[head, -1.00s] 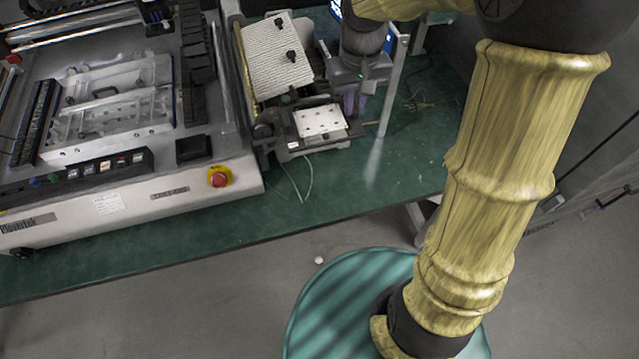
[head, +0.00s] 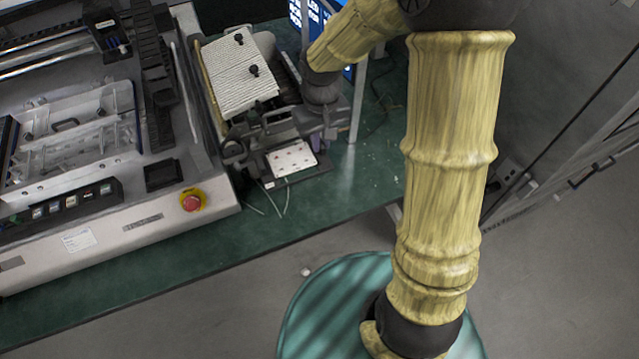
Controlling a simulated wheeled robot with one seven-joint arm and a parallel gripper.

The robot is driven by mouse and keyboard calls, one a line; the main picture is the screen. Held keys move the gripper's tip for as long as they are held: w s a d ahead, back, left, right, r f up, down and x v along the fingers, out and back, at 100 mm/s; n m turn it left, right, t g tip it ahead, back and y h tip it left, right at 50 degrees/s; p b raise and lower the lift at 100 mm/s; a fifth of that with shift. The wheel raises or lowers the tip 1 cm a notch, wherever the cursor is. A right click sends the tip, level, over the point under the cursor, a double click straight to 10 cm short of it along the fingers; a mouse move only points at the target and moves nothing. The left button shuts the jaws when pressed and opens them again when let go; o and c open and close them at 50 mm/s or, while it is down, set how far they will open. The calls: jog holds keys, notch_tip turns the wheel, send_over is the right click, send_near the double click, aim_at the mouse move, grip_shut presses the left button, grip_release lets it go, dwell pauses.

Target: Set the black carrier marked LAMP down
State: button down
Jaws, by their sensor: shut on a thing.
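My gripper (head: 323,112) is at the end of my bent arm, over the bench by the small fixture. It is small and dark in the head view, and its fingertips are hard to make out. It is shut on a dark piece that I take for the black carrier (head: 277,121), just left of the wrist. The LAMP marking cannot be read. The carrier is close above or against the fixture; I cannot tell whether it touches. My wrist and the fixture hide part of it.
A white plate with red dots (head: 291,159) lies in front of the carrier, and a ribbed pale panel (head: 238,72) stands behind. A large machine with a red stop button (head: 192,201) fills the left. The green bench top (head: 350,192) is clear at the front right.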

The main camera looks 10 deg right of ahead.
notch_tip(320, 180, down, 14)
jog(key=shift+b, duration=0.3)
jog(key=shift+f, duration=2.1)
jog(key=shift+f, duration=0.2)
jog(key=c, duration=1.5)
grip_release()
jog(key=shift+o, duration=0.2)
jog(key=shift+r, duration=0.1)
notch_tip(320, 180, up, 12)
